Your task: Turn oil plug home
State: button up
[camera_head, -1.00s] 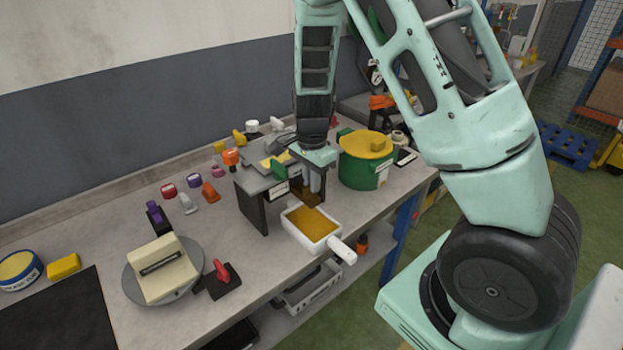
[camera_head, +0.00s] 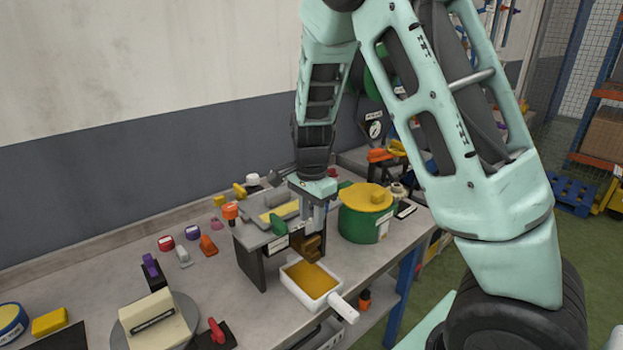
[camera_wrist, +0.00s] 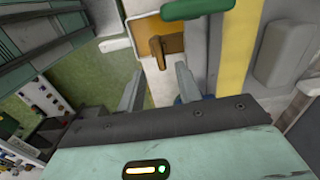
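The oil plug (camera_head: 311,246) is a brown piece with a grip bar, on the front side of the grey housing (camera_head: 262,236). In the wrist view the plug (camera_wrist: 157,50) shows its bar ahead of and between my fingers. My gripper (camera_head: 314,216) hangs just above the plug in the head view. In the wrist view my gripper (camera_wrist: 159,84) has its two fingers well apart, with nothing between the tips. The plug's seat and thread are hidden, so I cannot tell how deep it sits.
A white handled pan (camera_head: 301,293) of amber oil stands below the plug. A green pot with a yellow lid (camera_head: 367,198) stands close at right. A green knob (camera_head: 279,222) is close at left. A turntable (camera_head: 190,309) with a cream block lies at front left.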

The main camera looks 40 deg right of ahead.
aim_at(311, 239)
notch_tip(311, 239, up, 12)
jog(key=b, duration=0.1)
jog(key=shift+f, duration=0.15)
dwell(0.5)
